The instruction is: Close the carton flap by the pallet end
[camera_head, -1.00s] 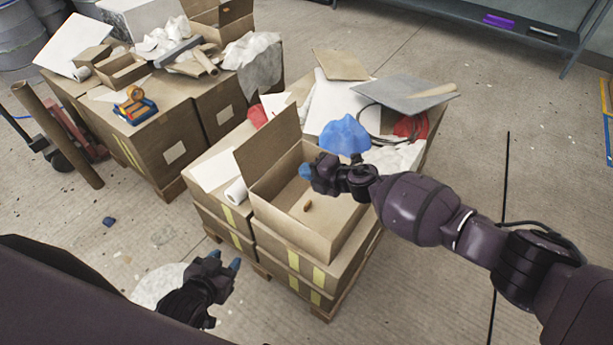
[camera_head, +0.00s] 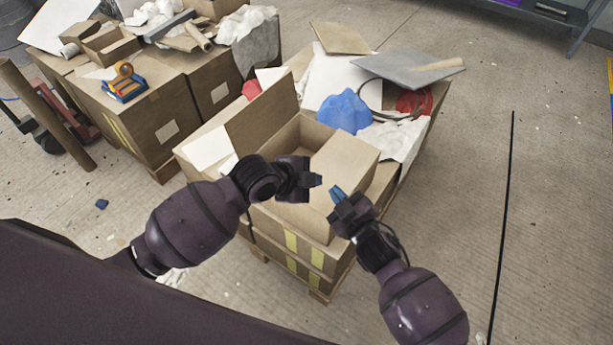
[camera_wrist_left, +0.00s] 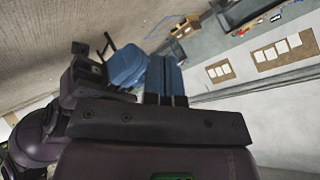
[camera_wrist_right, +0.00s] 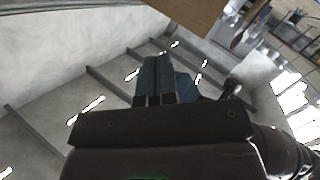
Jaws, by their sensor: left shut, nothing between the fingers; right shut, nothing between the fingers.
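The open carton (camera_head: 303,137) sits on top of the stack at the near pallet end. Its left flap (camera_head: 252,118) stands up, leaning outward. Its right flap (camera_head: 345,165) is raised and tilts inward over the right part of the opening, hiding some of the inside. My left gripper (camera_head: 317,180) is shut and empty, reaching in from the left over the carton's near part; its blue fingers also show in the left wrist view (camera_wrist_left: 170,75). My right gripper (camera_head: 337,191) is shut, its tips at the right flap's near part; whether they touch is unclear. Its fingers show in the right wrist view (camera_wrist_right: 155,80).
A blue crumpled sheet (camera_head: 343,111), a grey board (camera_head: 405,72) and red material (camera_head: 414,101) lie behind the carton. Another loaded pallet stack (camera_head: 150,115) stands at the back left.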

